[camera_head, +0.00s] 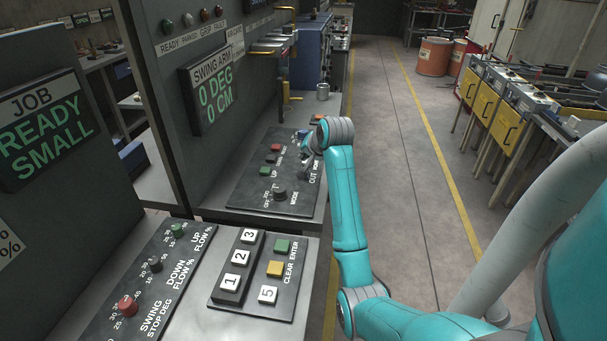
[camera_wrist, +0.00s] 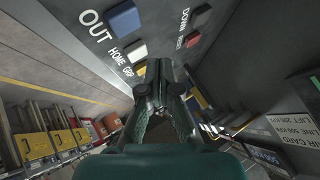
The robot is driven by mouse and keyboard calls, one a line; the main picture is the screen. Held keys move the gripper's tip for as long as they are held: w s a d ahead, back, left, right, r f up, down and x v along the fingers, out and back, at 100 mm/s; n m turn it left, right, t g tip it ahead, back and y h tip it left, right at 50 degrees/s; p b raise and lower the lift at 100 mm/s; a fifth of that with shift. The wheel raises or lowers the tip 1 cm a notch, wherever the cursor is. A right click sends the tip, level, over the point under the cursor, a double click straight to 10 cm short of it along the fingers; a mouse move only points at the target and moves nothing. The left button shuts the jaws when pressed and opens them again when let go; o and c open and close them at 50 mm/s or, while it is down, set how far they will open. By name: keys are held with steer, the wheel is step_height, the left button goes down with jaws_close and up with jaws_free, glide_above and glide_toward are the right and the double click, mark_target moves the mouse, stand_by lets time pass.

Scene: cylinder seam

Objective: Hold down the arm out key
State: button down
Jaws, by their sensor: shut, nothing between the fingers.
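The blue key (camera_wrist: 122,16) beside the word OUT is at the top of the wrist view, on a dark panel. In the head view the OUT lettering shows, but I cannot make out its key by my gripper. My gripper (camera_head: 304,159) is over the right part of that panel (camera_head: 247,196). In the wrist view my gripper (camera_wrist: 158,66) is shut and empty, its tips below and right of the blue key. I cannot tell whether they touch the panel. The swing arm display (camera_head: 213,92) reads 0 DEG and 0 CM.
In the head view a nearer panel holds a number keypad (camera_head: 236,275). The aisle floor (camera_head: 395,150) is clear right of the bench.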

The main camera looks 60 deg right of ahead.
steer(key=shift+f, duration=1.8)
steer(key=shift+f, duration=0.4)
